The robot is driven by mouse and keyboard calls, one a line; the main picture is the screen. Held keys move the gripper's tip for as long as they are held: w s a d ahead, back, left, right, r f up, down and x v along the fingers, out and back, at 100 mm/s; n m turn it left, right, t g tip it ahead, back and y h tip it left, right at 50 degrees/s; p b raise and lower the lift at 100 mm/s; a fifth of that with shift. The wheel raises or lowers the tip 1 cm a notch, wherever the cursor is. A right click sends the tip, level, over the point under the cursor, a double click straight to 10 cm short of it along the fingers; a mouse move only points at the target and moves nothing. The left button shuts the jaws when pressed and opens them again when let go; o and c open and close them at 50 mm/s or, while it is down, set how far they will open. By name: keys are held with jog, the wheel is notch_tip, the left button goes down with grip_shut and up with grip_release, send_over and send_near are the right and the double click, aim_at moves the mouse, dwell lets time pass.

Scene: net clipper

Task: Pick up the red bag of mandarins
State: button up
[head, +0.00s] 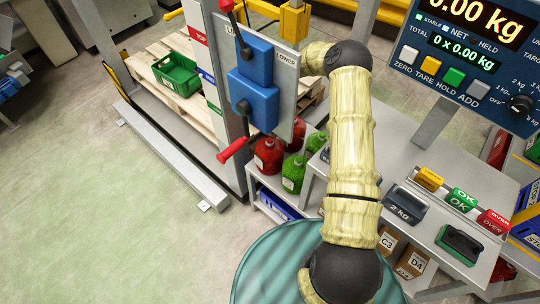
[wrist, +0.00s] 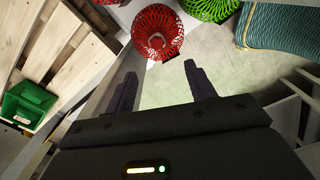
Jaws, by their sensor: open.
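A red net bag (head: 268,155) with a white label stands on the low grey shelf in the head view, beside a green net bag (head: 293,173). A second red bag (head: 298,134) and a second green bag (head: 317,142) are behind them. In the wrist view a red bag (wrist: 157,32) is at the top middle, beyond my fingertips, with a green bag (wrist: 210,6) to its right. My gripper (wrist: 162,85) is open and empty, its two dark fingers apart and not touching the bag. In the head view my gripper is hidden behind the lever panel.
A lever panel with blue boxes (head: 252,92) and a red handle (head: 237,150) stands close to my arm. A wooden pallet (head: 157,75) holds a green crate (head: 177,75). A grey counter (head: 408,158) with a 2 kg weight (head: 402,206) is at the right.

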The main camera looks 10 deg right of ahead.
send_over(271, 138)
jog(key=f, duration=0.3)
jog(key=a+f, duration=0.1)
jog(key=f, duration=0.1)
jog(key=shift+s+p, duration=0.35)
jog(key=shift+w+d+f+p, duration=0.15)
jog(key=shift+f+p, duration=0.15)
jog(key=shift+f, duration=0.55)
jog(key=shift+w+d+f+p, duration=0.15)
jog(key=shift+f+p, duration=0.15)
jog(key=shift+f, duration=0.5)
jog(key=shift+w+d+f+p, duration=0.15)
jog(key=shift+f+p, duration=0.15)
jog(key=shift+f, duration=0.55)
jog(key=shift+s, duration=0.1)
jog(key=shift+c, duration=0.2)
grip_shut()
